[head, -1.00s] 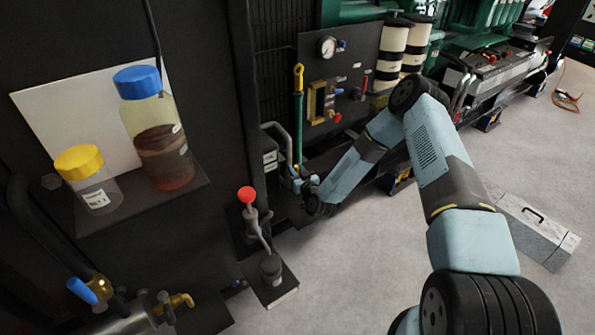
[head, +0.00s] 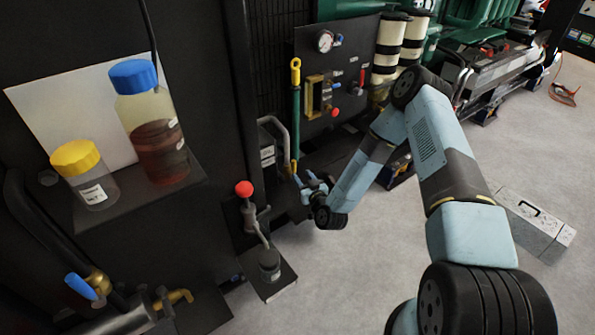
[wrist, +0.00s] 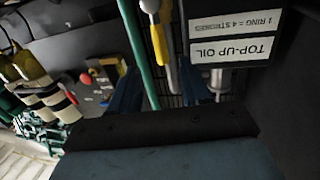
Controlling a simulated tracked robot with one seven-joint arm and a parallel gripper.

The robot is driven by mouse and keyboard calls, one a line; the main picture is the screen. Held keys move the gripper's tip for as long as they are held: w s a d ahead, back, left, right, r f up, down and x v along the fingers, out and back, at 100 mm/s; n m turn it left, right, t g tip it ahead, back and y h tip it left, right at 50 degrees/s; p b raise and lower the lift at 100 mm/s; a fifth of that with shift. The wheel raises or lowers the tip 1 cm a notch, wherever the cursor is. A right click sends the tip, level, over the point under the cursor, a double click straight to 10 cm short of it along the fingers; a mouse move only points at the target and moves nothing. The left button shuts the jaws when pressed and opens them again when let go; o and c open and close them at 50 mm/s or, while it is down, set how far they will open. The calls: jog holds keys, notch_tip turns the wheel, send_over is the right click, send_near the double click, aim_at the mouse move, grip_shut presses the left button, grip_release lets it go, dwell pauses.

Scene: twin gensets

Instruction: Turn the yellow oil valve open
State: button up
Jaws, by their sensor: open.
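A yellow lever (wrist: 171,77), which looks like the oil valve's handle, shows in the wrist view beside a green tube (wrist: 139,45). In the head view a small yellow piece (head: 294,167) shows at the lower end of the green tube, just left of my gripper (head: 309,181). In the wrist view my gripper (wrist: 158,88) has its two blue fingers apart, with the yellow lever seen between them. I cannot tell whether either finger touches it. The valve's body is mostly hidden.
A "TOP-UP OIL" label (wrist: 233,49) is close by on the right in the wrist view. A hand pump with a red knob (head: 243,188) stands left of my gripper. A gauge panel (head: 335,75) is behind. A grey toolbox (head: 532,222) sits on open floor at right.

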jog(key=shift+v, duration=2.7)
jog(key=w+d+r+n+g+h, duration=0.1)
jog(key=w+d+r+g, duration=0.15)
jog(key=r, duration=0.45)
jog(key=w+d+r+n+g+h, duration=0.1)
jog(key=w+d+r, duration=0.15)
jog(key=r, duration=0.55)
jog(key=w+d+r+n+g+h, duration=0.1)
jog(key=d+r+g, duration=0.1)
jog(key=d+r, duration=0.35)
jog(key=s+d+r+m+h, duration=0.1)
jog(key=s+d+r, duration=0.1)
jog(key=r, duration=0.3)
jog(key=s+d+r+m+h, duration=0.1)
jog(key=s+r, duration=0.1)
jog(key=r, duration=0.4)
jog(key=s+d+r+m+g+h, duration=0.1)
jog(key=s+d+r+m+h, duration=0.1)
jog(key=s+d+r, duration=0.35)
jog(key=s+d+r+m+g+h, duration=0.1)
jog(key=s+d+r, duration=0.1)
jog(key=s+r, duration=0.55)
jog(key=s+d+r+m+g, duration=0.1)
jog(key=s+r, duration=0.1)
jog(key=s, duration=0.8)
jog(key=s+d+r+m+g, duration=0.1)
jog(key=s+r+m, duration=0.1)
jog(key=s, duration=0.8)
jog(key=shift+r, duration=0.4)
